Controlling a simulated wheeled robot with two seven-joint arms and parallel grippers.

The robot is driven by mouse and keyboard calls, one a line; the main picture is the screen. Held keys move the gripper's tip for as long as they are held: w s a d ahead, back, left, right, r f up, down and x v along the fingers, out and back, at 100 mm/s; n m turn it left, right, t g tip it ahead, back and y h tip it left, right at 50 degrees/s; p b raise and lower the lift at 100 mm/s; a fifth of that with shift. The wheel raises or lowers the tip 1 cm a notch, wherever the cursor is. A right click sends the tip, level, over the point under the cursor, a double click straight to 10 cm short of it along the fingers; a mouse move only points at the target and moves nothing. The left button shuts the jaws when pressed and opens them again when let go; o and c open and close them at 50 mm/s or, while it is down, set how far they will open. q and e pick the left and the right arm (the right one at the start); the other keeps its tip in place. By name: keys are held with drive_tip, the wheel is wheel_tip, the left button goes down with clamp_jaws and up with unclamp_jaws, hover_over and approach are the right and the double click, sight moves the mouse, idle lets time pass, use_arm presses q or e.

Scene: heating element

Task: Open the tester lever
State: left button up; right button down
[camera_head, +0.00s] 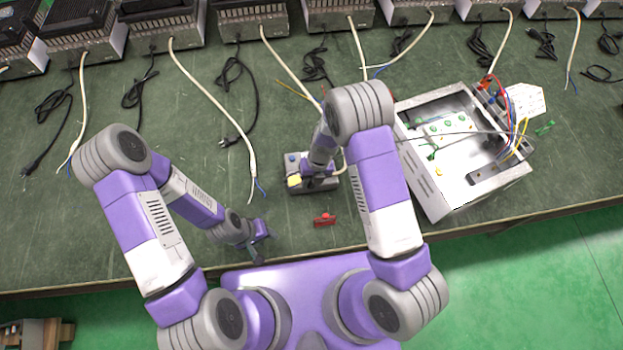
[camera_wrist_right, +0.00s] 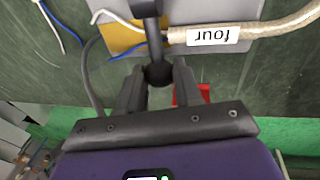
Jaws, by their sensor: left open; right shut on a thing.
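The tester (camera_head: 296,192) is a small grey box with a yellow part and a blue spot, on the green bench in the head view. My right gripper (camera_wrist_right: 158,80) is over it, shut on the dark round knob of the tester lever (camera_wrist_right: 152,35) in the right wrist view. The lever's dark shaft runs up from the knob to the top edge of that view. In the head view my right arm hides the lever and most of the gripper. My left gripper (camera_head: 262,242) is open and empty, low near the bench's front edge, left of the tester.
A red clip-like part (camera_head: 324,220) lies just in front of the tester. An open metal housing (camera_head: 455,195) with coloured wires stands to the right. Several heaters with cables line the back.

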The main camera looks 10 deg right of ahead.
drive_tip(key=g+p, duration=0.1)
drive_tip(key=r+p, duration=0.1)
drive_tip(key=p, duration=0.1)
drive_tip(key=shift+w+r+g, duration=0.25)
drive_tip(key=shift+w+g, duration=0.1)
drive_tip(key=shift+g, duration=0.05)
drive_tip(key=shift+w+r+g, duration=0.2)
drive_tip(key=shift+w+g, duration=0.05)
drive_tip(key=shift+g, duration=0.35)
drive_tip(key=shift+w+r+g, duration=0.15)
drive_tip(key=shift+w+g, duration=0.1)
drive_tip(key=shift+g, duration=0.35)
drive_tip(key=shift+w+r+m+g+b, duration=0.3)
drive_tip(key=shift+r+g+b, duration=0.1)
drive_tip(key=shift+g+b, duration=0.35)
drive_tip(key=shift+r, duration=0.1)
drive_tip(key=c, duration=1)
unclamp_jaws()
drive_tip(key=shift+c, duration=0.2)
drive_tip(key=v, duration=0.7)
drive_tip(key=shift+w+r, duration=0.2)
drive_tip(key=shift+w, duration=0.05)
